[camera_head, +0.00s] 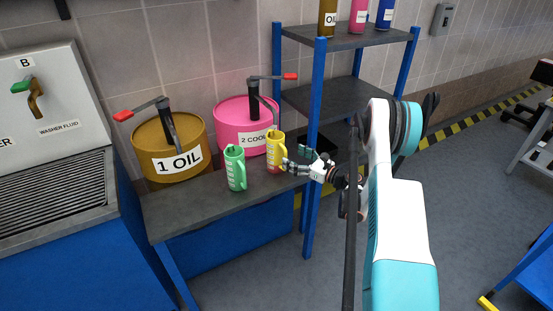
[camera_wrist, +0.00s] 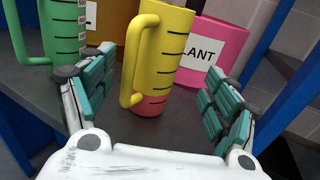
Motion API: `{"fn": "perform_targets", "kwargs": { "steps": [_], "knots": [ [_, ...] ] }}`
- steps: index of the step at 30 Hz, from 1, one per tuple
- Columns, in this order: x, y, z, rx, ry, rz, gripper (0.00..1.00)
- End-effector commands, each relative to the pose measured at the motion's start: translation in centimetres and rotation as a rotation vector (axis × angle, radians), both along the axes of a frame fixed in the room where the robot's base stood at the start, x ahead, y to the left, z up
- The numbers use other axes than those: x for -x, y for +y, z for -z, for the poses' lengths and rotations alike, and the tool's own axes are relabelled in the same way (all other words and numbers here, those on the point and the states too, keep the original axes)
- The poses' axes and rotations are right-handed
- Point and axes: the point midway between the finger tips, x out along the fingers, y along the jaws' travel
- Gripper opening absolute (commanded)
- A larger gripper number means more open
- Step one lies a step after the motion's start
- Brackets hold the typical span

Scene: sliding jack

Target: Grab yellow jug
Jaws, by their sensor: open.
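The yellow jug (camera_head: 272,149) stands upright on the grey bench, in front of the pink drum. It has a yellow handle, dark level marks and a pinkish band at its base. In the wrist view the jug (camera_wrist: 165,60) is ahead of my gripper, its handle turned towards me and to the left. My gripper (camera_head: 301,159) is at the right of the jug in the head view. In the wrist view my gripper (camera_wrist: 160,105) is open, with teal-padded fingers spread left and right. The jug's base shows between them, and I see no finger closed on it.
A green jug (camera_head: 236,168) stands left of the yellow one, close to my left finger in the wrist view. The brown oil drum (camera_head: 178,160) and pink coolant drum (camera_head: 240,128) stand behind. A blue-posted shelf (camera_head: 316,90) rises behind my gripper. The bench front (camera_head: 190,213) is clear.

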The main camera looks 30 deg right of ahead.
Motion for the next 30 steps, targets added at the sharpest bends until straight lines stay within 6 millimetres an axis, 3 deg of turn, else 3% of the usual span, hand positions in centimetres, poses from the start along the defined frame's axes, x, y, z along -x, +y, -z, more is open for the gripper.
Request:
{"fn": "perform_targets", "kwargs": {
  "steps": [3, 14, 22, 30],
  "knots": [
    [-1.7, 0.8, 0.2, 0.001, 0.0, -0.002, 0.8],
    [-3.9, 1.9, 0.2, 0.001, 0.0, -0.001, 0.8],
    [-7.1, 3.7, 0.5, 0.002, 0.0, -0.002, 0.8],
    [-7.6, 3.8, 0.2, 0.002, 0.0, 0.001, 0.8]
  ]
}}
